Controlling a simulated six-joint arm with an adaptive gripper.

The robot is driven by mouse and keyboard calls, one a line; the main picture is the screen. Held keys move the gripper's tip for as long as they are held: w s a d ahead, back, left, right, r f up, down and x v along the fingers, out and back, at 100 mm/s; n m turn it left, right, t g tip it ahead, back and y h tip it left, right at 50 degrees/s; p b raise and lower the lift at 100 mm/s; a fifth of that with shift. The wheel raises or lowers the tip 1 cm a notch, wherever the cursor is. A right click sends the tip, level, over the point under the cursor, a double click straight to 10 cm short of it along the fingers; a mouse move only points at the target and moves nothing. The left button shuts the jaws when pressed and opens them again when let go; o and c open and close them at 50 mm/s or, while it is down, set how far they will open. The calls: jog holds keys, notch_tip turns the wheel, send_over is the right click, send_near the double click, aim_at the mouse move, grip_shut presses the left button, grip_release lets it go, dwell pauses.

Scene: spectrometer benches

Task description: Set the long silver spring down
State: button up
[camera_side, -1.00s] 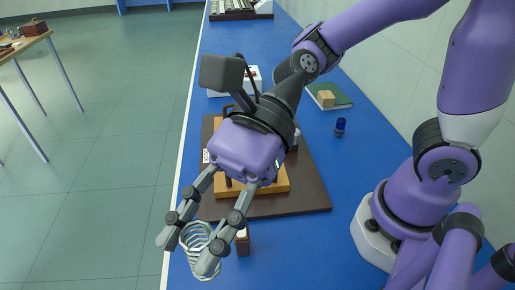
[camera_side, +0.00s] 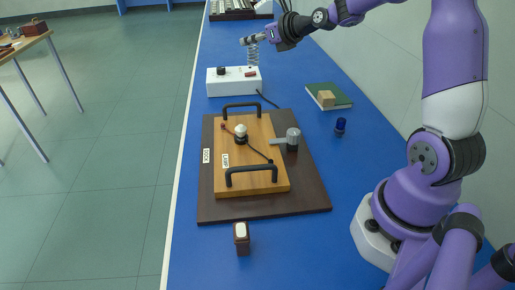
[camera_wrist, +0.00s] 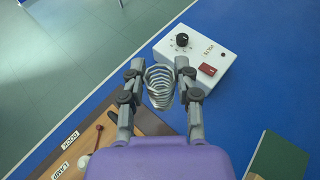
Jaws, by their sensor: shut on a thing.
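The long silver spring (camera_side: 253,54) is a wide open coil. It hangs upright from my gripper (camera_side: 249,39) at the far end of the blue bench, in line with the white control box (camera_side: 221,83) in the side view. In the wrist view the spring (camera_wrist: 159,84) lies between the two fingers of my gripper (camera_wrist: 157,70), which are shut on it. The white box (camera_wrist: 222,56), with a black knob and a red switch, is beyond and to the right of it there. The gap between the spring's lower end and the surface is hard to tell.
A keyboard-like device (camera_side: 232,8) is behind.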

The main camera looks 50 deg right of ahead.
jog(key=s+d+m+h, duration=0.2)
jog(key=d+m+h, duration=0.1)
jog(key=d, duration=0.5)
jog(key=shift+w+d+f, duration=0.1)
jog(key=shift+f, duration=3.7)
jog(key=shift+w+d+f, duration=0.1)
jog(key=shift+f, duration=3.65)
jog(key=o, duration=1)
jog(key=shift+f, duration=0.1)
jog(key=shift+a, duration=0.1)
